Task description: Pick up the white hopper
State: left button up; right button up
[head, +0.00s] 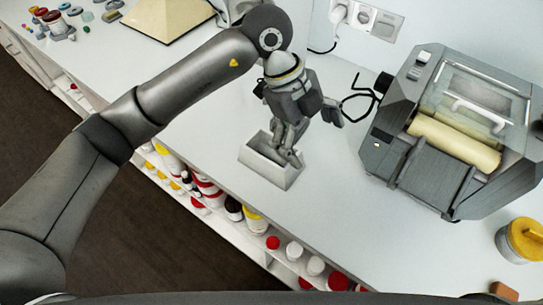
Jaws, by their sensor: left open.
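The white hopper (262,173) is a small pale open-topped box with slanted sides. It stands upright on the white counter, near its front edge. My left gripper (289,154) points down over the hopper's right end, with its fingers open. The fingertips overlap the hopper's rim in the head view, and I cannot tell whether they touch it. The fingers hide part of the rim and the inside at that end. My right gripper is not in view.
A grey machine with a cream roller (455,141) stands to the right. A yellow-lidded jar (522,240) is at the far right. A cable and wall sockets (375,20) are behind. Shelves of bottles (205,188) run below the counter's front edge. The counter right of the hopper is clear.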

pick_arm(q)
jog(key=w+a+n+t+y, duration=0.2)
jog(key=w+a+y, duration=0.25)
jog(key=a, duration=0.25)
jog(key=p, duration=0.2)
send_near(272, 149)
jog(key=s, duration=0.3)
jog(key=shift+s+a+f+n, duration=0.2)
jog(key=shift+f+n, duration=0.1)
jog(key=shift+f, duration=0.1)
notch_tip(272, 149, down, 3)
jog(key=shift+s+f+p, duration=0.1)
jog(key=shift+f+p, duration=0.1)
jog(key=shift+p, duration=0.7)
jog(key=shift+f, duration=0.4)
jog(key=shift+d, duration=0.1)
jog(key=shift+c, duration=0.4)
jog(key=c, duration=1.1)
jog(key=shift+r, duration=0.1)
jog(key=shift+c, duration=0.2)
